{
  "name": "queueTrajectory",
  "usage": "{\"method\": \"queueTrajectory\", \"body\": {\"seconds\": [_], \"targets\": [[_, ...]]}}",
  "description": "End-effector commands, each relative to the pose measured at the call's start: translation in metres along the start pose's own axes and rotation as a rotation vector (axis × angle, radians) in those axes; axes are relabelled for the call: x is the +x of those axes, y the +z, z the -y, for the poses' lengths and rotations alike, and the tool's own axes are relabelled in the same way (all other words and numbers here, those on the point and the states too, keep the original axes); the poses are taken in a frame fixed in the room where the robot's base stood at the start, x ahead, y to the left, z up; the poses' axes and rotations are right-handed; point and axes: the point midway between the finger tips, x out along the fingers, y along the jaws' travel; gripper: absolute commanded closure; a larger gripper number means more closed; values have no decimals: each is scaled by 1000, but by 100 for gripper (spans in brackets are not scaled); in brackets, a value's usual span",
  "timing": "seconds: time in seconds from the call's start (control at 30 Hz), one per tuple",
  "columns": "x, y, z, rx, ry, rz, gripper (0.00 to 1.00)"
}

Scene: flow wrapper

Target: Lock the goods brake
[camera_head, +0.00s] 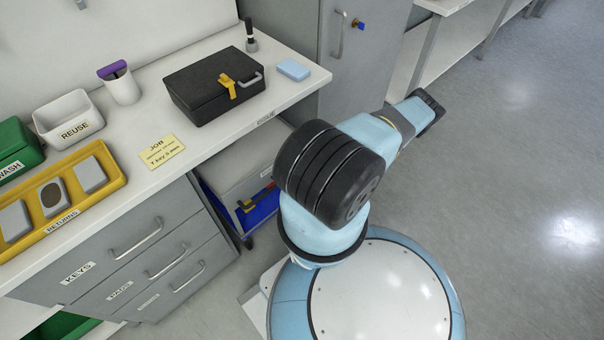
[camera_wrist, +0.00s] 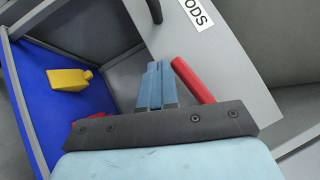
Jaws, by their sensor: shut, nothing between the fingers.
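The wrist view shows a red bar (camera_wrist: 192,78), possibly the brake lever, just right of my fingers. Its lower end goes out of sight behind my gripper's dark mount. My gripper (camera_wrist: 158,66) has its two blue fingers together and empty. The bar lies close beside them; I cannot tell if they touch. A grey panel (camera_wrist: 228,62) beyond has a label (camera_wrist: 197,12) reading "ODS", cut off by the frame edge. In the head view the blue-floored goods bay (camera_head: 257,216) under the bench is partly hidden by my arm, and my fingers are not visible there.
A yellow piece (camera_wrist: 68,79) and a second red part (camera_wrist: 92,119) lie on the blue floor (camera_wrist: 32,62). A dark post (camera_wrist: 153,10) stands ahead of my fingers. The bench (camera_head: 215,140) overhangs the bay. The floor (camera_head: 510,200) to the right is clear.

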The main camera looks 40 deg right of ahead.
Motion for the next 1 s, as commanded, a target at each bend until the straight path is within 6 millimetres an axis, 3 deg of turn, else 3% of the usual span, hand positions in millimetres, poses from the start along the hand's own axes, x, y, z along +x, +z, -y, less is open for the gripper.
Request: {"method": "queueTrajectory", "body": {"seconds": [0.4, 0.6, 1.0], "targets": [[-79, -2, -1, -1, 0, -3, 100], [-109, -2, -1, 0, 0, -2, 100], [-125, -2, -1, 2, -1, -1, 100]]}}
